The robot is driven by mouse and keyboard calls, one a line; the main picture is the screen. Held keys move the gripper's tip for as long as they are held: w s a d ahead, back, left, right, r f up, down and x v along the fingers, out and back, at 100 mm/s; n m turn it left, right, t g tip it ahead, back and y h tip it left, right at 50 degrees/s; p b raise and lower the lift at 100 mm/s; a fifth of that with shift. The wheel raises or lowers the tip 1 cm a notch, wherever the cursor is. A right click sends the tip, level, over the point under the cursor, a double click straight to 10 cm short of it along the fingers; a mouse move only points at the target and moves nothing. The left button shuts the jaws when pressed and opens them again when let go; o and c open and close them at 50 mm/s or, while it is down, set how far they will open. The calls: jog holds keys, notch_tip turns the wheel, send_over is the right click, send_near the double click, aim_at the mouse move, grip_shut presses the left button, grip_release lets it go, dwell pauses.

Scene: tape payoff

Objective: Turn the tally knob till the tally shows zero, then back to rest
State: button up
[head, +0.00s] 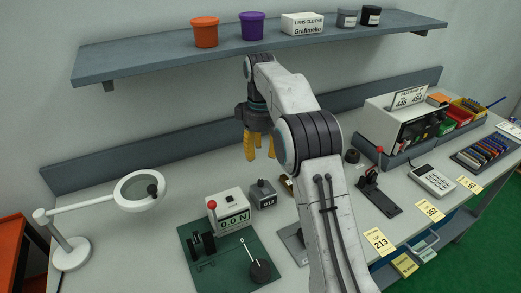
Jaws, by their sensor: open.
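The tally (263,200) is a small grey box on the bench, with a white window that seems to read 013; the digits are too small to be sure. A dark knob (261,183) stands on top of it. My gripper (259,153) has yellow fingers that point down and stand apart, with nothing seen between them. In the head view it is just above the tally knob and appears apart from it. The depth between them is hard to judge.
A green-based tester (218,275) with a 0.0 N display, red-balled lever and black dial stands in front of the tally. A magnifier lamp (140,190) is at left. A dark lever stand (377,190) is right of my arm. A shelf (260,45) hangs above.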

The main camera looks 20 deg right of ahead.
jog(key=n+b, duration=0.1)
jog(key=n, duration=0.3)
send_over(261, 181)
notch_tip(261, 181, down, 5)
jog(key=shift+w, duration=0.15)
jog(key=shift+n, duration=0.3)
jog(key=shift+f, duration=3.5)
grip_shut()
